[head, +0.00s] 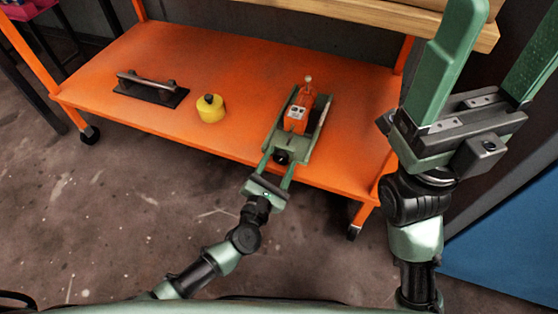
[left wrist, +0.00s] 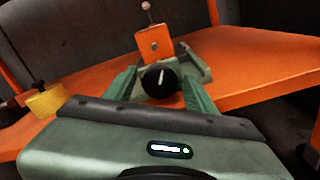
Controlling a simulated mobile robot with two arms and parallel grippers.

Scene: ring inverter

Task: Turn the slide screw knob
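The slide screw knob (head: 281,157) is a round black knob at the front end of a green slide base (head: 318,128). In the left wrist view the knob (left wrist: 160,80) faces me and has a white mark. An orange unit (head: 298,116) with a small ball-topped post stands on the slide. My left gripper (head: 275,165) is open, its green fingers pointing at the slide, one on each side of the knob. Gaps show between the fingers and the knob in the left wrist view. My right gripper (head: 505,45) is open and empty, raised close to the head camera at the right.
The slide sits on an orange cart shelf (head: 130,60). A yellow round object (head: 211,108) and a black plate with a handle (head: 150,88) lie to the left on it. A wooden board (head: 380,14) is above the shelf's back. Orange posts stand at its corners.

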